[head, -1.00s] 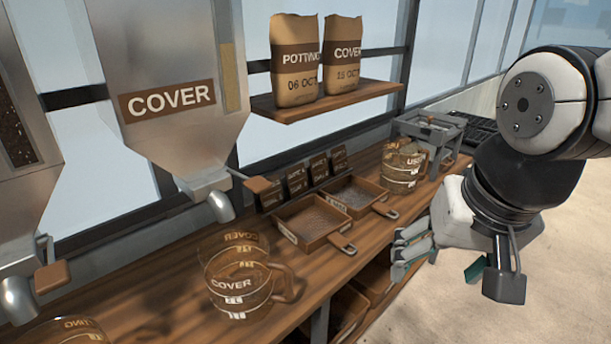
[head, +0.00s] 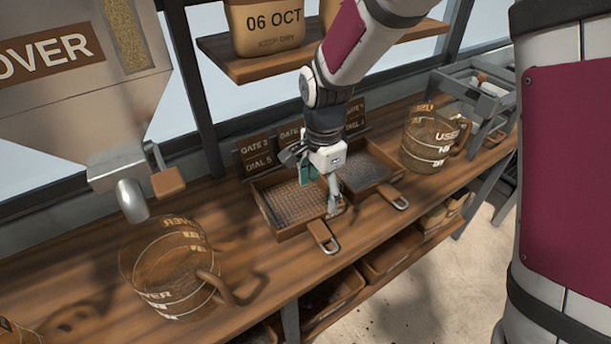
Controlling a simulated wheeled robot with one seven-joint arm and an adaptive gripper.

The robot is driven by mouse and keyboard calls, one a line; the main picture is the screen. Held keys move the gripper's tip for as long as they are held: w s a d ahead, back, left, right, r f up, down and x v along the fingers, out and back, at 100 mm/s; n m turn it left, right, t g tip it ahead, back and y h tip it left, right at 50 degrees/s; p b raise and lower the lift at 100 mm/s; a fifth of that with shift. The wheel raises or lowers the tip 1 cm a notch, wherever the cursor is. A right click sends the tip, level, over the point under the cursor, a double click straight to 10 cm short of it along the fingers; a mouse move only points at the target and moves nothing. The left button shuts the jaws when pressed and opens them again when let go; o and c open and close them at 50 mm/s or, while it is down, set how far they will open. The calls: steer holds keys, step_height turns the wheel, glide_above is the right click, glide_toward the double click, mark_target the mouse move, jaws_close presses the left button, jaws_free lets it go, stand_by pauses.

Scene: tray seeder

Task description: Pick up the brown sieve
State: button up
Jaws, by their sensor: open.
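Two square, wood-framed sieves lie side by side on the bench. The left sieve (head: 275,228) has brownish mesh and a handle with a metal loop pointing to the bench's front edge. The right sieve (head: 375,163) has greyer mesh and a similar handle. Both frames look brown, so I cannot tell for sure which one is meant. My gripper (head: 320,186) points down over the right part of the left sieve, near the side facing the other sieve. It is open with nothing seen between its fingers. It hides part of the left sieve's rim; I cannot tell whether it touches.
A clear jug (head: 160,275) stands at the front left of the wooden bench (head: 275,285). Another clear jug (head: 425,150) marked USED stands right of the sieves. Label cards (head: 257,160) stand behind them. A hopper spout (head: 131,200) hangs at left, and a shelf (head: 240,62) above.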

mark_target(319, 228)
steer(key=f, duration=1.4)
steer(key=shift+w+f, duration=0.15)
steer(key=shift+w, duration=0.15)
steer(key=c, duration=1.1)
